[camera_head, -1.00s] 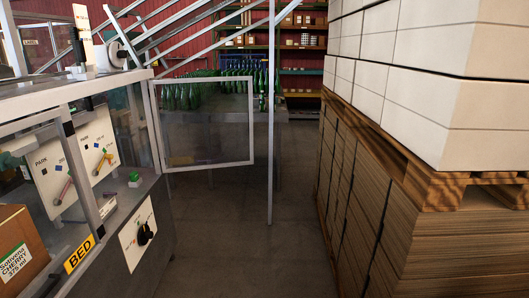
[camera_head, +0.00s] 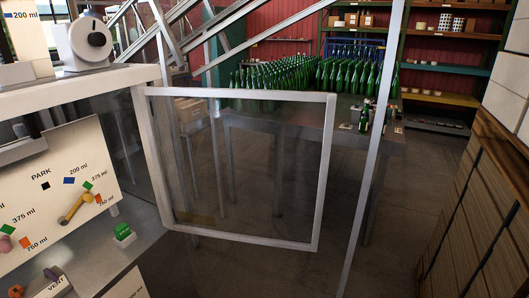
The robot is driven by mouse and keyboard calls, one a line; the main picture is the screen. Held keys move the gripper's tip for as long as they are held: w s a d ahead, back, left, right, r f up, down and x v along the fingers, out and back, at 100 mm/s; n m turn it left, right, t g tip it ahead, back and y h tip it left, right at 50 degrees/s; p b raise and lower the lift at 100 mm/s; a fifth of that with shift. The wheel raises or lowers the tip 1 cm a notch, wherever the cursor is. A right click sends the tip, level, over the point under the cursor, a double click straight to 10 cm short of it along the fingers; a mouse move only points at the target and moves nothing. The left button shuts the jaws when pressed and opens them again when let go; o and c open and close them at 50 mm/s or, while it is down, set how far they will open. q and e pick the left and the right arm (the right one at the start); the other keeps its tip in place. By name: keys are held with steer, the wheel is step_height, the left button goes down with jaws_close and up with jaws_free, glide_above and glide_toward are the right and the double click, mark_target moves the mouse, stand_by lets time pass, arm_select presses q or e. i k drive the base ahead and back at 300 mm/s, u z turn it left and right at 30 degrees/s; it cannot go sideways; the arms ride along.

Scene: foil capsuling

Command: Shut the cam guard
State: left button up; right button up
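The cam guard looks to be the clear panel in a grey metal frame (camera_head: 327,172) in the middle of the view. It stands swung out to the right from the machine (camera_head: 75,85), joined at its left edge by the machine's corner post. It is open, and the side of the machine behind the post is uncovered. Through the panel I see table legs and floor. Neither of my grippers shows in this view.
A dial plate marked PARK (camera_head: 60,185) with a yellow lever (camera_head: 75,207) and a green button (camera_head: 123,232) are on the machine at left. A slanted metal post (camera_head: 375,150) stands right of the panel. Green bottles (camera_head: 300,80) crowd a table behind.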

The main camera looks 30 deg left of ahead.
mark_target(143, 91)
steer(key=i, duration=1.85)
steer(key=u, duration=3.1)
